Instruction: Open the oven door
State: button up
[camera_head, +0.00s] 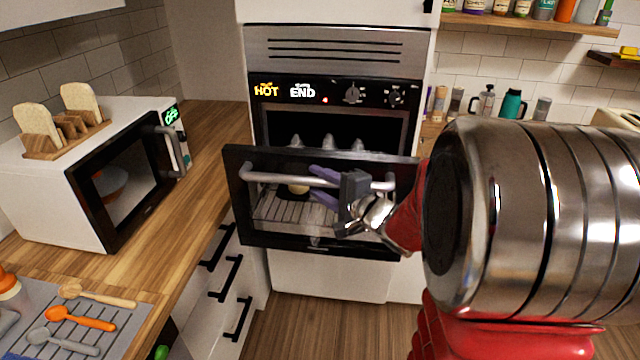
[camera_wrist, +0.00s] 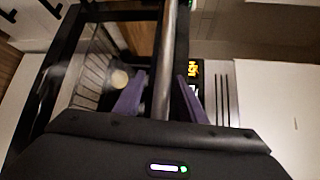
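The oven door (camera_head: 236,205) is partly open, tilted out from the top, with a gap above it into the dark oven cavity. Its metal handle (camera_head: 272,177) runs across the upper part of the door. My gripper (camera_head: 318,184) is at the right-middle of the handle, its purple fingers pointing left. In the wrist view the handle (camera_wrist: 169,50) passes between the two fingers of my gripper (camera_wrist: 160,95), with a visible gap on each side. The fingers are open around the bar, not clamped on it. My wrist and arm hide the door's right end.
White drawers with black handles (camera_head: 226,278) stand left of the door. A microwave (camera_head: 95,175) and utensils (camera_head: 82,318) are on the left counter. Wooden floor (camera_head: 300,325) is clear below the door.

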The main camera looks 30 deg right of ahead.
jog(key=shift+r, duration=0.1)
jog(key=shift+s+d+r, duration=0.1)
jog(key=shift+s+d, duration=0.1)
jog(key=shift+s, duration=0.3)
jog(key=v, duration=1.2)
jog(key=shift+s, duration=0.35)
